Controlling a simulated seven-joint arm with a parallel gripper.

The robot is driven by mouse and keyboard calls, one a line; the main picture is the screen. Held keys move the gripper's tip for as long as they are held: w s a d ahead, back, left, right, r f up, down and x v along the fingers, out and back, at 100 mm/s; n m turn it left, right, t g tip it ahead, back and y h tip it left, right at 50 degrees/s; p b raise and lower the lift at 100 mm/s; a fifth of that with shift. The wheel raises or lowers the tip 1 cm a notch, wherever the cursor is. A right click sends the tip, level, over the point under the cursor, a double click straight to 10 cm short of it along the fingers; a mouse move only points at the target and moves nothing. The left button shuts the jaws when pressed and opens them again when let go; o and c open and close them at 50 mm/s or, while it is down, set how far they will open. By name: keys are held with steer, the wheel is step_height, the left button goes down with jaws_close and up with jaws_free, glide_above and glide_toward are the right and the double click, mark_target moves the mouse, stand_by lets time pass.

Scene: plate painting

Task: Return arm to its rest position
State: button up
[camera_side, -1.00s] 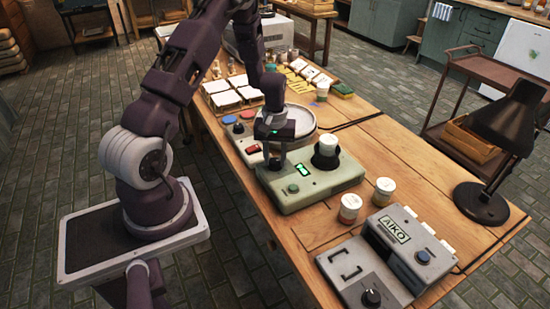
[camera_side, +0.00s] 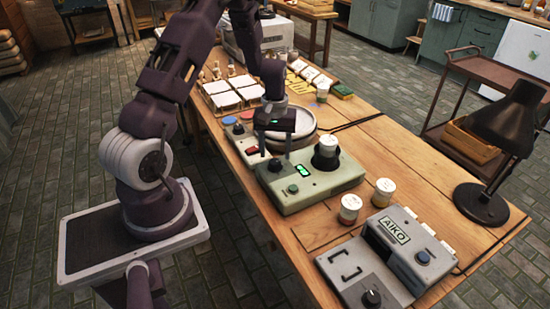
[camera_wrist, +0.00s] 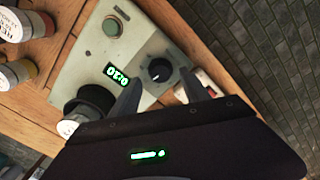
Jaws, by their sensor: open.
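My gripper (camera_side: 277,152) is open and empty. It hangs above the left end of the pale green machine (camera_side: 330,187), near the machine's black knob (camera_side: 275,165). In the wrist view my fingers (camera_wrist: 160,95) show apart on either side of that black knob (camera_wrist: 157,70), with a clear gap between them. The green machine (camera_wrist: 85,55) has a lit green display (camera_wrist: 117,75), a green button (camera_wrist: 113,27) and a black round holder with a white-lidded jar (camera_side: 328,143) on it.
Two white-lidded jars (camera_side: 350,207) (camera_side: 384,191) stand near the grey AIKO device (camera_side: 375,265). A black lamp (camera_side: 490,150) stands at the right. A round turntable (camera_side: 300,125), white tiles (camera_side: 235,92) and coloured buttons (camera_side: 230,120) lie behind my gripper. Bare wood (camera_side: 410,155) shows at the right.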

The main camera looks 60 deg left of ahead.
steer(key=shift+r, duration=1.8)
steer(key=s+d+r+m+t, duration=0.1)
steer(key=s+d+r+m, duration=0.15)
steer(key=d+r, duration=0.5)
steer(key=s+d+r+m+t, duration=0.1)
steer(key=d+r+m+t, duration=0.3)
steer(key=r, duration=0.6)
steer(key=s+d+r+m, duration=0.2)
steer(key=s+d+r, duration=0.1)
steer(key=s+d, duration=0.2)
steer(key=s+d+r+m, duration=0.2)
steer(key=s+d, duration=0.3)
steer(key=s, duration=0.5)
steer(key=shift+s+r+m+t, duration=0.15)
steer(key=shift+r+m+t, duration=0.2)
steer(key=shift+r, duration=0.2)
